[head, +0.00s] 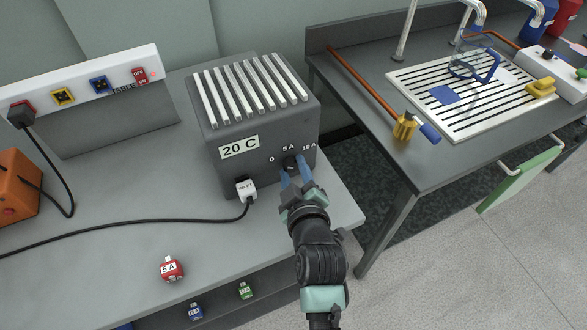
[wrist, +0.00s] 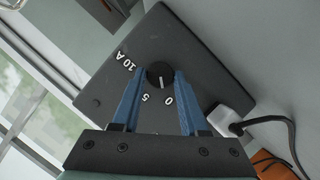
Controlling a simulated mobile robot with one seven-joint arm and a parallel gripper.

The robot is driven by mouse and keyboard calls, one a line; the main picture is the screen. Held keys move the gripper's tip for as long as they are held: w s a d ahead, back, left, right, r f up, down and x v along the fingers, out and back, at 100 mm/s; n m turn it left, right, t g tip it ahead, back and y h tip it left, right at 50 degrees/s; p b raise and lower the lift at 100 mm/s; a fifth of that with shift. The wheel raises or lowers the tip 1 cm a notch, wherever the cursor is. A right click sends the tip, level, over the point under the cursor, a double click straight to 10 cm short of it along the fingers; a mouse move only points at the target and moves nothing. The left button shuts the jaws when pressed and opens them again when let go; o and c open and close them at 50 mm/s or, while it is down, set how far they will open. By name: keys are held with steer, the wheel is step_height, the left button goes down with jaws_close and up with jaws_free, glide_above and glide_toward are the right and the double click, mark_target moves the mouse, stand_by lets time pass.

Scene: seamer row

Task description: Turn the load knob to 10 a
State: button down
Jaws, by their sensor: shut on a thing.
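The load knob (head: 290,161) is a small black dial on the front of the dark grey box (head: 220,170) labelled 20 C. Marks 0, 5 A and 10 A sit around it. In the wrist view the knob (wrist: 160,75) shows a white pointer line, which lies between 0 and 5, a little nearer 0. The 10 A mark (wrist: 127,59) is farther round, up and left. My gripper (head: 293,170) has its blue fingers on either side of the knob, shut on it; the wrist view shows both fingers (wrist: 162,78) against its sides.
A white inlet plug (head: 246,188) with a black cable is in the box's front, left of the knob. A red 5 A block (head: 171,268) lies on the bench nearer me. A power strip (head: 85,95) and an orange box (head: 15,187) stand left. A sink bench (head: 440,165) is right.

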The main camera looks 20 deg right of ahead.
steer(key=m+y, duration=0.1)
steer(key=m, duration=0.1)
steer(key=m+y, duration=0.1)
steer(key=m, duration=0.1)
steer(key=shift+d+r+y, duration=0.1)
steer(key=shift+d+y, duration=0.2)
steer(key=shift+y, duration=0.1)
steer(key=m+y, duration=0.1)
steer(key=m, duration=0.1)
steer(key=m+y+b, duration=0.1)
steer(key=m, duration=0.1)
steer(key=shift+d+y, duration=0.25)
steer(key=shift+y, duration=0.05)
steer(key=m, duration=0.1)
steer(key=m+y+b, duration=0.1)
steer(key=m+y, duration=0.1)
steer(key=shift+d+f+m+b, duration=0.15)
steer(key=shift+f+m+b, duration=0.1)
steer(key=shift+m+b, duration=0.15)
steer(key=m+t+y+b, duration=0.1)
steer(key=m+y, duration=0.1)
steer(key=m, duration=0.2)
steer(key=shift+d+f, duration=0.1)
steer(key=shift+f, duration=0.05)
steer(key=shift+t+y, duration=0.3)
steer(key=shift+c, duration=2.1)
jaws_free()
steer(key=v, duration=1.3)
